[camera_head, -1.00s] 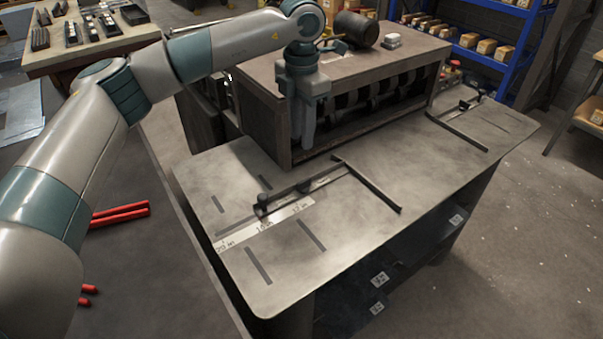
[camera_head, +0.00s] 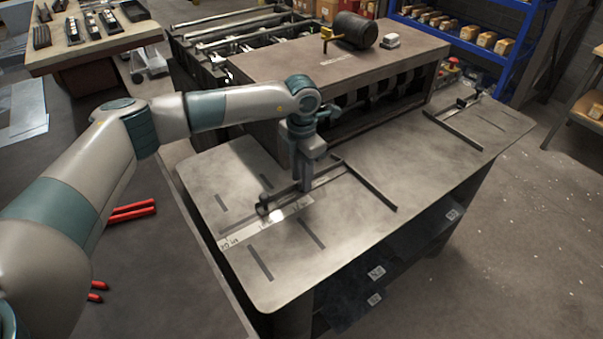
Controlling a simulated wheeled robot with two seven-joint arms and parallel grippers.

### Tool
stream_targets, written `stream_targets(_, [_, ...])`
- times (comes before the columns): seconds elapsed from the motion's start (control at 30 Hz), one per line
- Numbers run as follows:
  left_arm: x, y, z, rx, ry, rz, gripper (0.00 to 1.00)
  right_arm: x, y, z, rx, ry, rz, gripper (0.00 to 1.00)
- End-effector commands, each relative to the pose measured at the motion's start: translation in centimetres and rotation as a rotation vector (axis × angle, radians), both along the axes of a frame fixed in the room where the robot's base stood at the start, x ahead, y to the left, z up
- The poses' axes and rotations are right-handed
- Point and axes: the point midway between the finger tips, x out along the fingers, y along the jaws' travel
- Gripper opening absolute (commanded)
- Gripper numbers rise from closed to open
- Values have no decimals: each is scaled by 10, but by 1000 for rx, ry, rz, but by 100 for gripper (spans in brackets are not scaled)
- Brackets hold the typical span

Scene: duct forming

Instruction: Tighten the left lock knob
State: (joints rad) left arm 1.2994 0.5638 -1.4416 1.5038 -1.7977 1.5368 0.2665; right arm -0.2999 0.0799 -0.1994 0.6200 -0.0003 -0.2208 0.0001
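The left lock knob (camera_head: 263,209) is a small dark knob at the left end of the left stop rail (camera_head: 328,178), beside the printed scale (camera_head: 255,230) on the metal table. My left gripper (camera_head: 303,188) points down over the rail, to the right of the knob and apart from it in the picture. Its fingers look close together, but I cannot tell whether they are open or shut. I see nothing held in it. How far the fingertips are above the table is hard to judge. My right gripper is not in view.
The brown machine housing (camera_head: 345,60) stands behind the table (camera_head: 400,150). An angled bar (camera_head: 370,187) runs from the left rail towards the front. A similar bar (camera_head: 452,130) is at the right. Red-handled tools (camera_head: 132,211) lie at the left. The table's middle is clear.

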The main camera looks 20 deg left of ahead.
Motion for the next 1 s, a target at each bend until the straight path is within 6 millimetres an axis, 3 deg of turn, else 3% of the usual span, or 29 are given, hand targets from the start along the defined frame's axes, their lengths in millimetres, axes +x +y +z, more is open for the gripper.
stream_targets(0.23, [0,0,-1,0,0,0,27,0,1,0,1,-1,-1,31])
stream_targets(0.27, [0,0,-1,1,1,0,25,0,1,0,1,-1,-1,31])
stream_targets(0.37, [0,0,-1,1,1,0,1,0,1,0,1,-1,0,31])
stream_targets(0.4, [0,0,-1,1,1,0,0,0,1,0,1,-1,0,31])
stream_targets(0.73, [0,0,-2,1,0,-11,0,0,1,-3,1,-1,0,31])
stream_targets(1.0, [0,1,-4,3,0,-79,0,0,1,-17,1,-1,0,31])
